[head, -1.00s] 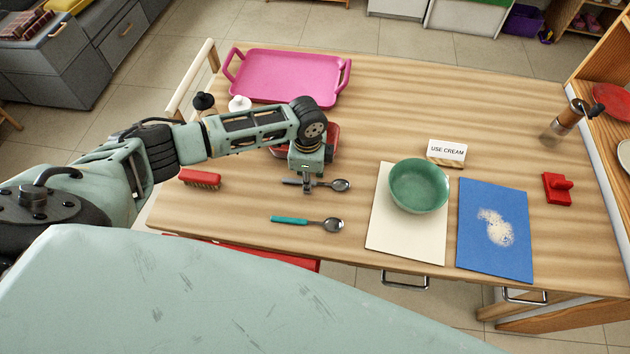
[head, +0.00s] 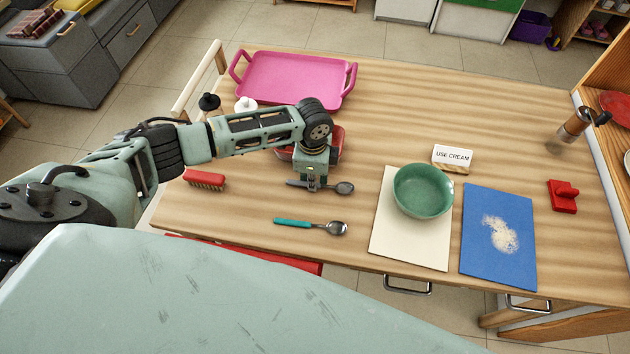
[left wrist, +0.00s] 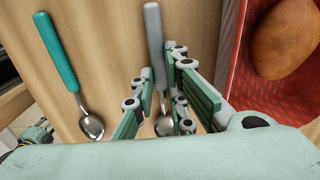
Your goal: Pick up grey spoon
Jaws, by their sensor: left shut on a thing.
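The grey spoon (head: 344,188) lies crosswise under my left gripper (head: 312,187) in the head view, its handle to the left and its bowl to the right. My left gripper is shut on it, with the fingers either side of it. In the left wrist view the grey spoon's handle (left wrist: 153,35) runs up from between the fingers of the left gripper (left wrist: 158,92). Its bowl shows partly below them. The spoon is at or very near the table top; I cannot tell if it is clear of it. My right gripper is not in view.
A teal-handled spoon (head: 310,226) lies nearer the table's front edge. A red container (left wrist: 237,60) with a brown round item (left wrist: 283,38) is close beside the gripper. A red brush (head: 204,179), pink tray (head: 295,78) and green bowl (head: 422,190) stand around.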

